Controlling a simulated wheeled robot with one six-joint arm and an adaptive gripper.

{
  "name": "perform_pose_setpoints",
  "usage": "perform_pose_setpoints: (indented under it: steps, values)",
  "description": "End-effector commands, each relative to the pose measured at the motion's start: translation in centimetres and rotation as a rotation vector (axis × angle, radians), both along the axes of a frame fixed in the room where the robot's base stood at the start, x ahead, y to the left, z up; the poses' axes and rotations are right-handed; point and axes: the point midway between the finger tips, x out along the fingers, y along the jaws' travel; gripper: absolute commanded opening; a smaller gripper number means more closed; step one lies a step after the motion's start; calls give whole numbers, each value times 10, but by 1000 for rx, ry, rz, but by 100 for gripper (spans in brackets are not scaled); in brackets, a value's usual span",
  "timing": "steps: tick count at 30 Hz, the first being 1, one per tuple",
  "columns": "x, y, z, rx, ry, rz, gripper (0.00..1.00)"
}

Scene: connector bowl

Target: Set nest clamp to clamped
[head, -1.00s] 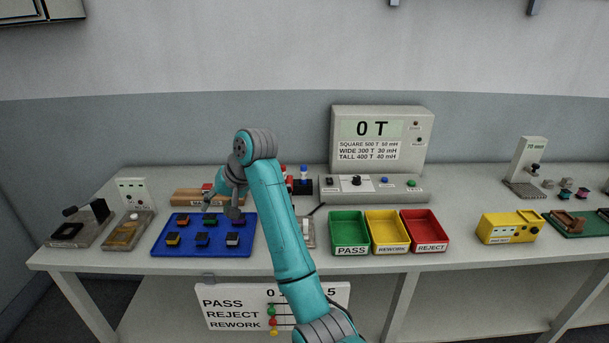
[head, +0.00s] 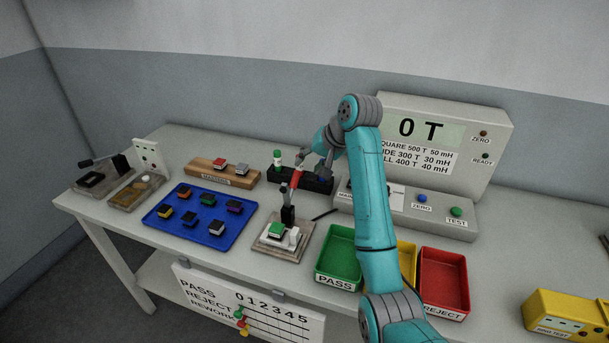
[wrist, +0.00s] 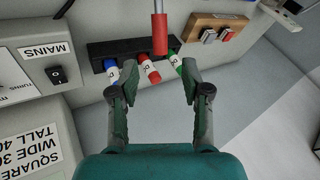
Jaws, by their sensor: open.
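The nest clamp stands on a small wood-toned base (head: 274,247) in the head view. Its black post (head: 288,214) rises to a lever with a red grip (head: 296,178), which points up. A green-topped part (head: 276,230) sits in the nest beside a white block (head: 294,237). My gripper (head: 312,166) is open, close to the red grip at its upper right. In the wrist view the red grip (wrist: 160,41) on a grey rod shows beyond my open fingertips (wrist: 160,78), roughly centred between them. Nothing is between the fingers; contact cannot be seen.
A black rack (wrist: 108,63) with blue, red and green-capped tubes lies behind the clamp. The tester box (head: 458,222) and green PASS bin (head: 338,241) are to the right. A blue tray (head: 225,238) of several connectors is to the left.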

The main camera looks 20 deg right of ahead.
Motion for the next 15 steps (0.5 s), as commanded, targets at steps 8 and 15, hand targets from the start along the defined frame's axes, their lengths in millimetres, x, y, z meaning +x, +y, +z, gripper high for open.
perform_pose_setpoints:
  steps: [8,15]
  values:
    - [23,15,-42,0,6,0,48]
    - [39,25,-68,0,3,0,48]
